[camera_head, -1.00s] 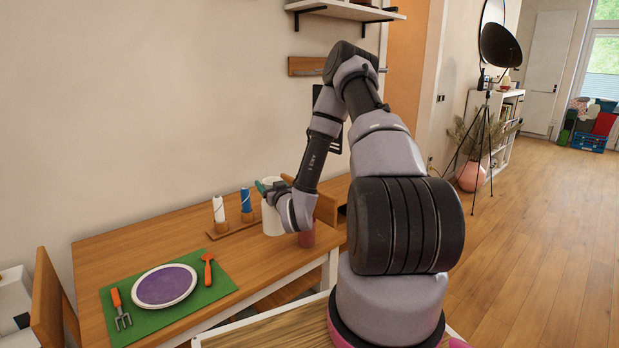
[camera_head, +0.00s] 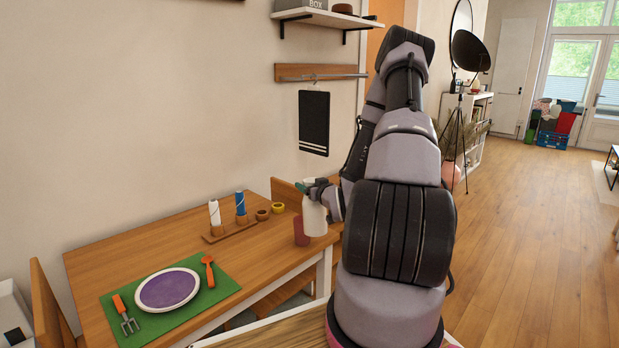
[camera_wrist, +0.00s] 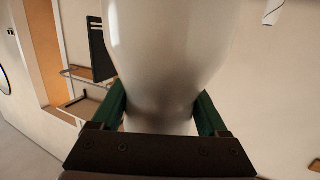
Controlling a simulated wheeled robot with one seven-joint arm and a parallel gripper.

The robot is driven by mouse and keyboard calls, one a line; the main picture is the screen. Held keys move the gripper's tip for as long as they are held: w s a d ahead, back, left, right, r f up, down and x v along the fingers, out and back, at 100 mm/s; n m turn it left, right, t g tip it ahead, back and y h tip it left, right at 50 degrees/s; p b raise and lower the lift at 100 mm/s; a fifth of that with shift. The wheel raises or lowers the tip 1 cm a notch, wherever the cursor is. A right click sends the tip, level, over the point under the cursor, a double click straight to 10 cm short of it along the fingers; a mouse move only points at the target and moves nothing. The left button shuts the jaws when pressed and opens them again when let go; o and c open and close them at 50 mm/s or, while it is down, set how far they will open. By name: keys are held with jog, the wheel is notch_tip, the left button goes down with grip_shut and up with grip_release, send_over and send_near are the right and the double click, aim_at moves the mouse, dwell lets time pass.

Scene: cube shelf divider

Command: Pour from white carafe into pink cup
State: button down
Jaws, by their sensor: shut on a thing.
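The white carafe (camera_head: 315,218) is held in my gripper (camera_head: 310,187) near the table's right end. It looks close to upright. In the wrist view the carafe (camera_wrist: 165,50) fills the middle, between the green fingers of my gripper (camera_wrist: 163,110), which press on both its sides. The pink cup (camera_head: 301,231), a dull reddish pink, stands upright on the table just left of the carafe's lower part. I cannot tell whether the two touch. The cup's inside is hidden, and no liquid shows. The cup is not in the wrist view.
The wooden table (camera_head: 150,238) carries a green placemat (camera_head: 222,286) with a purple plate (camera_head: 168,290), an orange fork and an orange spoon. A wooden holder (camera_head: 232,230) with white and blue spools stands behind. Two small rolls lie near the back edge.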

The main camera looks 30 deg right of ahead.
jog(key=w+f+g, duration=0.3)
jog(key=f+g, duration=0.7)
jog(key=g, duration=0.1)
jog(key=shift+f+g+y, duration=0.25)
jog(key=shift+g+y, duration=0.05)
dwell(0.3)
jog(key=shift+w, duration=0.1)
dwell(0.5)
jog(key=shift+g, duration=0.4)
dwell(1.0)
